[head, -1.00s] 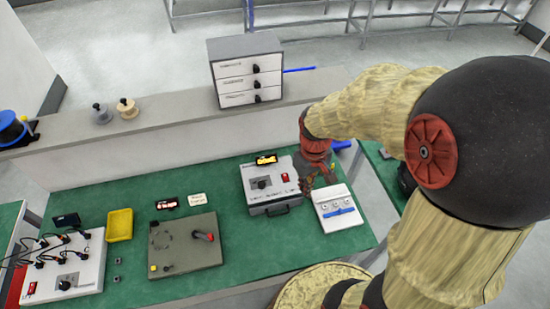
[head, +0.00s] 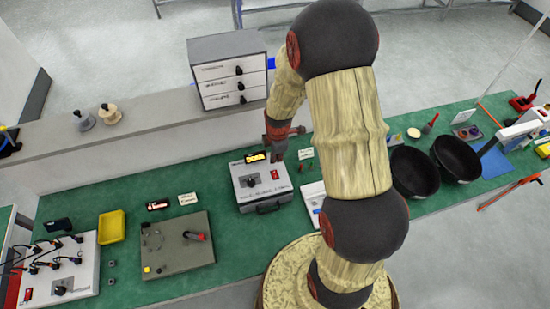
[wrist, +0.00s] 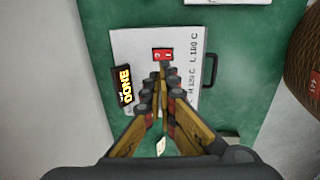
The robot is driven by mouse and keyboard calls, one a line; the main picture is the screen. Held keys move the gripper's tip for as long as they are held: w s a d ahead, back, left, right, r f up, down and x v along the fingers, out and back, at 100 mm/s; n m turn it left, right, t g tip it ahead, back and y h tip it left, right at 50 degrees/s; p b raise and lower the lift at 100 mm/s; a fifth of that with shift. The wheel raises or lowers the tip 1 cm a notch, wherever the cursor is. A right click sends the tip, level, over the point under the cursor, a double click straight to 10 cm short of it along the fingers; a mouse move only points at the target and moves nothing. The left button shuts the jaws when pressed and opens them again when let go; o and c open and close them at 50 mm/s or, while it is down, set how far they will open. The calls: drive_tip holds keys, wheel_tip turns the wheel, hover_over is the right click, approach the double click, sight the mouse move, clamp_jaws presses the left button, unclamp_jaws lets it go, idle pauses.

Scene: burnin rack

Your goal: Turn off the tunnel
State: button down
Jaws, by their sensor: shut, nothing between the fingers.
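A white box (head: 252,196) with a black knob (head: 249,182), a red rocker switch (head: 274,174) and a lit display reading DONE (head: 255,157) sits on the green bench. I take this box to be the tunnel. My gripper (head: 279,155) is shut and empty, pointing down just behind the switch. In the wrist view the box top (wrist: 135,45), the red switch (wrist: 162,55) and the DONE display (wrist: 122,85) show. My closed fingertips (wrist: 158,77) lie just below the switch in that picture. Contact cannot be told. The fingers hide the knob there.
A metal plate with a red-handled lever (head: 180,255) and a yellow tray (head: 112,227) are to the left. A white panel (head: 312,203) is partly hidden behind my arm. Black bowls (head: 457,160) stand on the right. A drawer unit (head: 229,75) stands on the ledge behind.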

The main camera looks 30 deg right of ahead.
sight(274, 173)
drive_tip(key=f, duration=0.3)
drive_tip(key=w+f, duration=0.1)
drive_tip(key=f, duration=0.7)
drive_tip(key=shift+w+d+f, duration=0.15)
